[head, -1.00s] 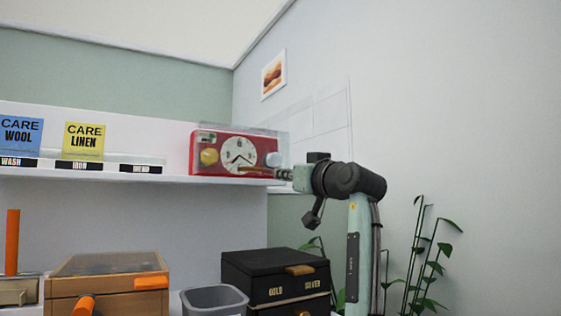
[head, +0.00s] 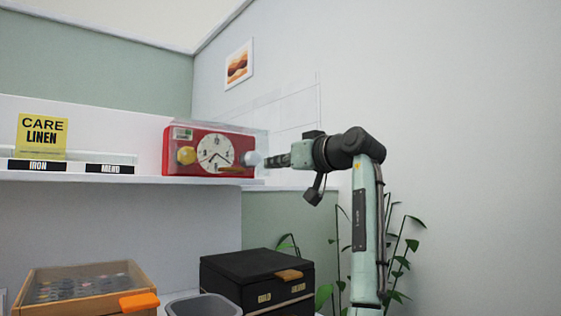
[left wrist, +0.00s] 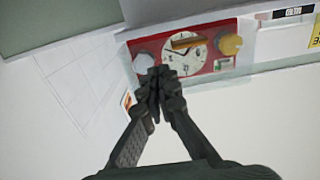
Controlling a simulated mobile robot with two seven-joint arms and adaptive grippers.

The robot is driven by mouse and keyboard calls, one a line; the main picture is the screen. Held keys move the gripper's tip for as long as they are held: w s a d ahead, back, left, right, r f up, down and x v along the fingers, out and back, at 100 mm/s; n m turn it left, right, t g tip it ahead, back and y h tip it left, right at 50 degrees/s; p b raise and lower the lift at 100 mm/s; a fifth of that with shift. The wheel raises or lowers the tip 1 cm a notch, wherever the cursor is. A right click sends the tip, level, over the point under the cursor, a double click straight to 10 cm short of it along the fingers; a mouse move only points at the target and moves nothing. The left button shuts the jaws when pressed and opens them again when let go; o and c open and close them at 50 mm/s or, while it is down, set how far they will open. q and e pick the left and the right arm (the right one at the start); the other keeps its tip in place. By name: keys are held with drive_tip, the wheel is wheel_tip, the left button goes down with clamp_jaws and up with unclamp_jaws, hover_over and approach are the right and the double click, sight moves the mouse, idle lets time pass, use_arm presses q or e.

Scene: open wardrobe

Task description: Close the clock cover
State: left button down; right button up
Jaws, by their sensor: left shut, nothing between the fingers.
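The clock (head: 181,140) is a red box with a white dial, a yellow knob and a pale blue knob, standing on the shelf. A clear cover (head: 262,141) shows around its top and right side; how far it is open is hard to tell. A brown-orange bar (head: 230,168) lies low in front of the dial. In the left wrist view the clock (left wrist: 221,65) appears upside down with the bar (left wrist: 187,42) across the dial. My left gripper (head: 268,160) is shut and empty at the clock's right end, by the blue knob; contact cannot be told. My right gripper is out of view.
The white shelf (head: 90,179) carries a yellow care card (head: 42,136) and labels left of the clock. Below are a black box (head: 258,281), a grey bin (head: 203,305) and a wooden case (head: 85,285). A plant (head: 398,250) stands at right.

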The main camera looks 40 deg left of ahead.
sight(225, 149)
use_arm(q)
drive_tip(key=x, duration=0.9)
drive_tip(key=shift+a+p, duration=0.15)
drive_tip(key=shift+p, duration=0.15)
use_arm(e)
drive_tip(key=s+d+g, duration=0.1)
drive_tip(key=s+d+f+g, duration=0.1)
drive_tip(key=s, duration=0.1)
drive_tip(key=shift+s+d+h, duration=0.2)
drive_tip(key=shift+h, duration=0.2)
use_arm(q)
drive_tip(key=shift+w+a+f+y, duration=0.1)
drive_tip(key=shift+w+a+y, duration=0.15)
drive_tip(key=shift+a, duration=0.3)
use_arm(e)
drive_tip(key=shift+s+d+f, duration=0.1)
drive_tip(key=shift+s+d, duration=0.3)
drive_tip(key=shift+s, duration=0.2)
use_arm(q)
drive_tip(key=shift+s, duration=0.1)
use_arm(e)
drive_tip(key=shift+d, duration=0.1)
